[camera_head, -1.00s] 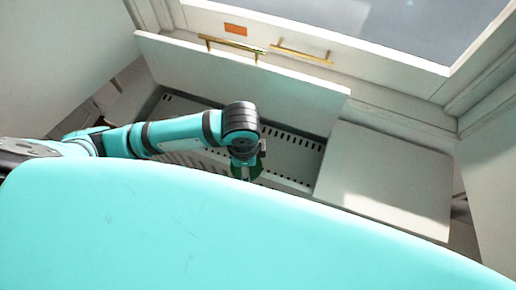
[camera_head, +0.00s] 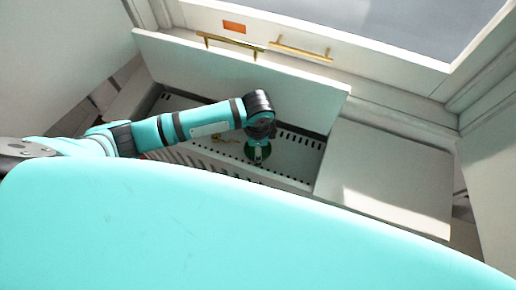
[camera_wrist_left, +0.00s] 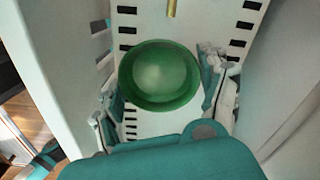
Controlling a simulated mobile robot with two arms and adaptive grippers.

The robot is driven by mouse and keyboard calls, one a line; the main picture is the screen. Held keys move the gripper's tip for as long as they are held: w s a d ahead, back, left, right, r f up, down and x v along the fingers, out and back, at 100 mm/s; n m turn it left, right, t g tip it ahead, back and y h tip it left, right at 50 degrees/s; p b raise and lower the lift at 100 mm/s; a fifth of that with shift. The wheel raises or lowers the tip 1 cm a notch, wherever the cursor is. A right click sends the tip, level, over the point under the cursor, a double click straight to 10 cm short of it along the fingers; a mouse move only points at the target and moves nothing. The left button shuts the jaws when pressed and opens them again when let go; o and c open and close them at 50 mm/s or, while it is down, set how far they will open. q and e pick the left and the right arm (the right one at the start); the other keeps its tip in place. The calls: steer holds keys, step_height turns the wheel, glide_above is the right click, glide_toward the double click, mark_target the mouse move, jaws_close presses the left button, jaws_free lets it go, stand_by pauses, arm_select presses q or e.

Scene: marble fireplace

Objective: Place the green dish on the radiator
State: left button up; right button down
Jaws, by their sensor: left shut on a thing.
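The green dish (camera_wrist_left: 160,76) is a round, shallow bowl, seen from above in the left wrist view. In the head view it shows as a small dark green patch (camera_head: 252,157), mostly covered by my arm. My left gripper (camera_head: 259,148) is shut on the dish, with a finger at each side of it in the wrist view. White slotted metal, apparently the radiator (camera_head: 292,160), lies below and behind the dish. I cannot tell whether the dish touches it. My right gripper is not in view.
A white panel (camera_head: 170,62) stands upright behind the slotted area. Gold handles (camera_head: 300,49) are beyond it, and a small gold object (camera_head: 224,138) lies near the slots. A flat white slab (camera_head: 390,180) is on the right.

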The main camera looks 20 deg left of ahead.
arm_select(q)
steer(key=shift+f, duration=0.85)
steer(key=shift+w+f, duration=0.2)
steer(key=shift+f, duration=0.25)
steer(key=o, duration=1)
steer(key=shift+f, duration=0.15)
steer(key=shift+c, duration=0.2)
step_height(320, 180, up, 12)
steer(key=p, duration=0.1)
